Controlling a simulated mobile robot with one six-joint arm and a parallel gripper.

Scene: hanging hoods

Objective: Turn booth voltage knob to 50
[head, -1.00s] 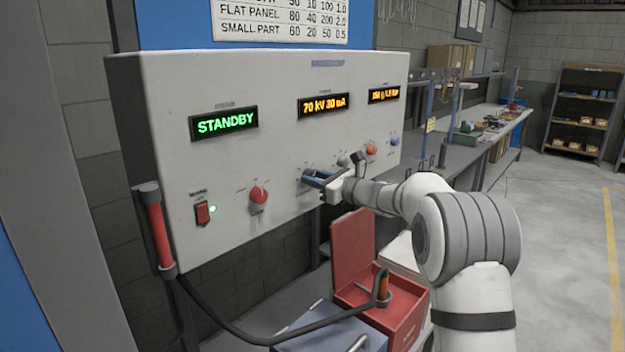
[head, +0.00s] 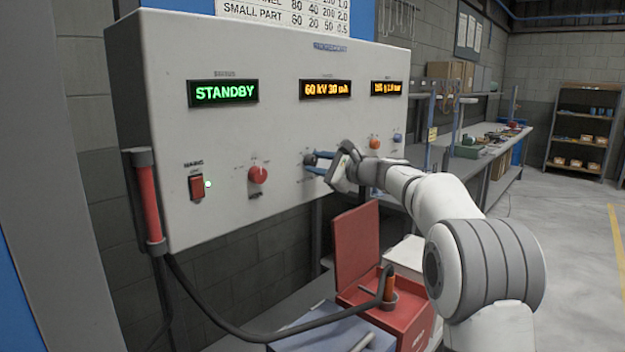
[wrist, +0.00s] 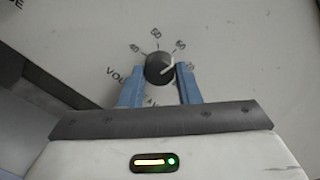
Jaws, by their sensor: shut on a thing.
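The booth voltage knob (head: 309,159) is a small dark knob on the white control panel (head: 270,130). In the wrist view the knob (wrist: 158,66) sits between the two blue fingers, on a dial with printed numbers around it. Its white pointer line slants up and to the right, towards the right-hand numbers. My gripper (head: 317,163) reaches the panel from the right and is shut on the knob. It also shows in the wrist view (wrist: 160,82). The amber display (head: 325,89) above the knob reads 60 kV and 30 uA.
A red knob (head: 258,174) and a lit red mains switch (head: 197,187) are to the left. An orange knob (head: 375,143) and a blue knob (head: 397,138) are to the right. The green display (head: 223,92) reads STANDBY. A red open box (head: 357,245) stands below.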

